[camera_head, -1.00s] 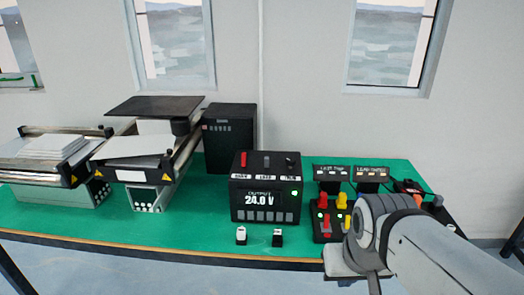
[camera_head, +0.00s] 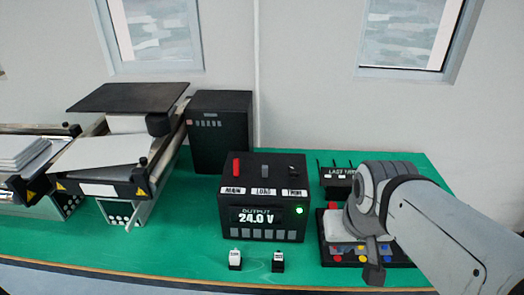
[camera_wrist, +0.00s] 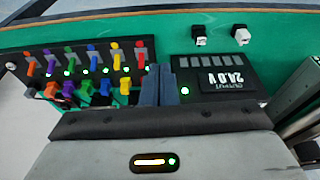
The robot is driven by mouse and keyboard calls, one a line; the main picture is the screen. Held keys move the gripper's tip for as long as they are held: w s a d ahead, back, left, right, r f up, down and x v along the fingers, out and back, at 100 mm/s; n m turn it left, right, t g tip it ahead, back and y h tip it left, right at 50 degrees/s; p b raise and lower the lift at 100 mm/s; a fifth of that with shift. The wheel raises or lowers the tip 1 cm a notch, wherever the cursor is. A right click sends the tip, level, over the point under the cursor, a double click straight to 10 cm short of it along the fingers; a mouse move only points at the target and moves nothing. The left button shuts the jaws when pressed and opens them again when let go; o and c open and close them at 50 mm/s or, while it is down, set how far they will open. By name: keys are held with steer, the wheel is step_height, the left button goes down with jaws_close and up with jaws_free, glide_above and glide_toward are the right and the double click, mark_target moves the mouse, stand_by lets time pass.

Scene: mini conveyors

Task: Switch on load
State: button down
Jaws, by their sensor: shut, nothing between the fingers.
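A black power supply (camera_head: 264,205) stands on the green bench and its display reads 24.0 V beside a lit green light. Its top carries a red MAIN lever (camera_head: 236,168), a grey LOAD switch (camera_head: 264,170) and a dark TRIM knob (camera_head: 291,171). Whether LOAD is on cannot be told. In the wrist view the supply (camera_wrist: 220,78) appears upside down, its top controls hidden by my wrist. My gripper (camera_wrist: 160,85) is shut and empty, between the supply and the coloured plug panel. In the head view my arm largely hides the fingertips.
The plug panel (camera_wrist: 75,70) with coloured plugs and lit green lights lies right of the supply, partly behind my arm in the head view. Two small blocks (camera_head: 235,260) (camera_head: 278,262) stand in front of the supply. A dark cabinet (camera_head: 220,132) and conveyors (camera_head: 110,155) stand behind left.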

steer(key=w+a+f+n+t+h+b, duration=0.1)
steer(key=w+f+n+t+h+b, duration=0.2)
steer(key=n, duration=0.6)
steer(key=w+a+f+n+t+h+b, duration=0.1)
steer(key=w+n+b, duration=0.1)
steer(key=w+n, duration=0.55)
steer(key=w+a+n+t+y+b, duration=0.3)
steer(key=a+n+t, duration=0.2)
steer(key=a+n, duration=0.9)
steer(key=n, duration=0.5)
steer(key=shift+a+r+t+y, duration=0.3)
steer(key=shift+r, duration=0.05)
